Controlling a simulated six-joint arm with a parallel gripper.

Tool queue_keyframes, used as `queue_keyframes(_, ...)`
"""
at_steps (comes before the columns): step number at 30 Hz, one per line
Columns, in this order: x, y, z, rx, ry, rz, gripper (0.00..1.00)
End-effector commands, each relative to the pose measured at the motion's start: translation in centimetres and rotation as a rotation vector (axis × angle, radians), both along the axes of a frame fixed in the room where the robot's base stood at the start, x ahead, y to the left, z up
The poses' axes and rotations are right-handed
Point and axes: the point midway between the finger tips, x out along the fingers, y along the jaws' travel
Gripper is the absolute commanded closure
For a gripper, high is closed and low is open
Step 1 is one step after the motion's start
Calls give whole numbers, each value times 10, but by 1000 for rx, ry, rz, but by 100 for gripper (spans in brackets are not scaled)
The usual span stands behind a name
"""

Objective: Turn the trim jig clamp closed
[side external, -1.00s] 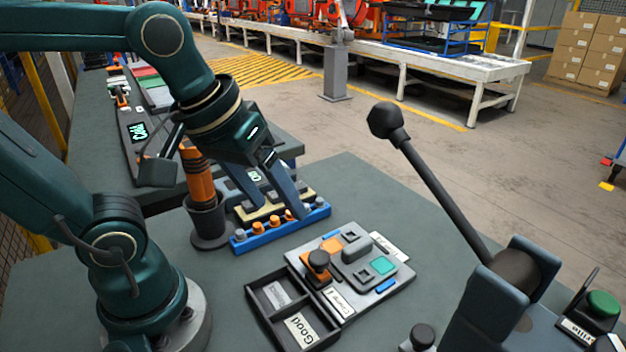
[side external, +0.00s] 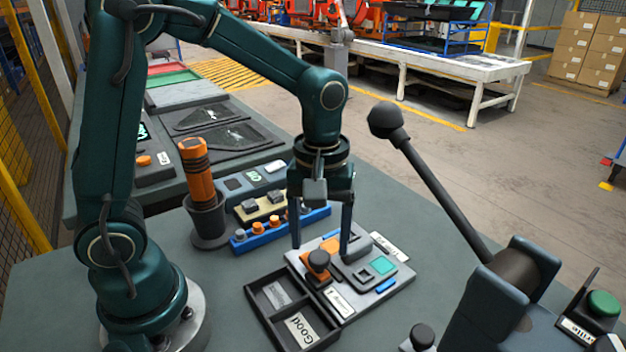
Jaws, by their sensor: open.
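The trim jig (side external: 405,276) is a light grey plate on the bench, with a grey raised block, an orange patch, a teal square and a white label. My gripper (side external: 320,250) points down over the jig, fingers apart, one on each side above the knob in the picture. It is open and holds nothing. Whether the fingers touch the jig, or how far they are from the knob in depth, I cannot tell.
A black two-part tray (side external: 262,318) marked "Good" lies in front of the jig. A blue rack (side external: 258,243) with orange pegs and an orange-handled tool (side external: 196,170) in a dark cup stand behind left. A large black-knobbed lever (side external: 440,190) leans in at right, near a green button (side external: 603,303).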

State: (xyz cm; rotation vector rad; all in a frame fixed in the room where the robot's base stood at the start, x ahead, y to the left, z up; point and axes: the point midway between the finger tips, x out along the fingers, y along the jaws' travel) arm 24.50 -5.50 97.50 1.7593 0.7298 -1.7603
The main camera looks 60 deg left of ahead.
Motion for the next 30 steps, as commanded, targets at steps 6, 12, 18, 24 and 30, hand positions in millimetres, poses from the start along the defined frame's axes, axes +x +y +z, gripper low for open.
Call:
queue_keyframes(6,0,0,-21,0,1,0,26)
queue_keyframes(12,0,0,-23,0,-1,0,26)
queue_keyframes(18,0,0,-23,0,-1,0,65)
queue_keyframes(24,0,0,-23,0,-1,-1,100)
queue_keyframes(30,0,0,-23,0,-1,-26,100)
